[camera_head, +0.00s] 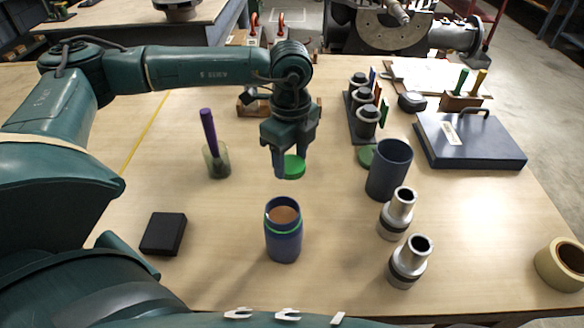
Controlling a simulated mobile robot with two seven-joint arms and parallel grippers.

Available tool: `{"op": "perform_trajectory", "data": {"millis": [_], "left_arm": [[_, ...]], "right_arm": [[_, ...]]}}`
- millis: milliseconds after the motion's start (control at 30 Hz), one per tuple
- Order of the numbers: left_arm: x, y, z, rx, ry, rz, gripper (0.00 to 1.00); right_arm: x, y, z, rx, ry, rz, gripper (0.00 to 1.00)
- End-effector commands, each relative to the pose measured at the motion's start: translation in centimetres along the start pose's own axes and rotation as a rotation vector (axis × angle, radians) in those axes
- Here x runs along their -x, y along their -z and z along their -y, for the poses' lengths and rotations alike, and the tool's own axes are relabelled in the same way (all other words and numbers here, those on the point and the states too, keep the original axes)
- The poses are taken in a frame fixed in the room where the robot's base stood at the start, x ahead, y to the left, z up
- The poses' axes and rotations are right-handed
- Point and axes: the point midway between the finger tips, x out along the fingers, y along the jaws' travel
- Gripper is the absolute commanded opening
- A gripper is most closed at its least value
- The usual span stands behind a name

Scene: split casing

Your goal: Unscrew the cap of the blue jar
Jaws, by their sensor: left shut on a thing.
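The blue jar (284,245) stands upright on the table at the centre front. Its top is open, showing brown contents, and a thin green ring runs around its neck. My left gripper (290,168) points down behind and above the jar, apart from it. It is shut on a green cap (294,166), partly covered by the fingers. My right gripper is not in view.
A dark blue cylinder (389,170) and two silver-and-black metal parts (399,212) (408,262) stand to the right. A purple stick stands in a clear cup (217,161) at left. A black box (163,234) lies front left; a tape roll (561,265) is far right.

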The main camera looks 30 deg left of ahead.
Motion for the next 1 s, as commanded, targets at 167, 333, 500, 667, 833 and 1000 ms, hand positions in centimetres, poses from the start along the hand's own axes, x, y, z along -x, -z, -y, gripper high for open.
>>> {"op": "perform_trajectory", "data": {"millis": [167,333,500,667,833,1000], "left_arm": [[-2.2,0.0,-0.1,0.000,-0.003,0.001,0.24],[-3.9,0.0,0.0,0.000,0.000,0.000,0.24],[-4.0,0.0,0.0,0.000,0.000,0.000,0.24],[-4.4,0.0,0.0,0.000,0.000,0.000,0.24],[-4.3,0.0,0.0,-0.001,0.001,0.000,0.61],[-4.3,0.0,0.0,-0.001,0.001,0.000,0.73]], "right_arm": [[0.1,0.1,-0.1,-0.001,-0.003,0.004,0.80],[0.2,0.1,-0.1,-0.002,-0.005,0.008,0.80],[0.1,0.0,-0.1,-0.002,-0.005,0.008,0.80],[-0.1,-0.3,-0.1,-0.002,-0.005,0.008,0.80],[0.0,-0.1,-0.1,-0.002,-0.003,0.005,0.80],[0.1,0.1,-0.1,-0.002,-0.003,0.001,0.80]]}}
